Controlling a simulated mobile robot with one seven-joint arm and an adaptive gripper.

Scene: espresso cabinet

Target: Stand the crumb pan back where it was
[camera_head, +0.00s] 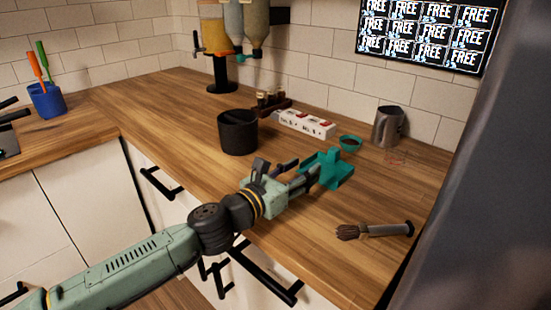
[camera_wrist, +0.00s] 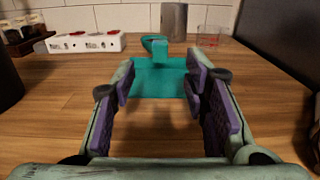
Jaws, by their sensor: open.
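The teal crumb pan (camera_head: 338,168) stands on the wooden counter, with a flat part and a raised upright part. It also shows in the wrist view (camera_wrist: 160,80), straight ahead at the fingertips. My gripper (camera_head: 300,172) is open at the pan's near left side. In the wrist view its purple-padded fingers (camera_wrist: 160,88) lie to either side of the pan's near part, with bare counter between them. I cannot tell whether either finger touches the pan. Part of the pan's right edge is hidden behind the right finger.
A brush (camera_head: 375,231) lies near the counter's front edge. The counter (camera_head: 300,230) is clear between pan and brush.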

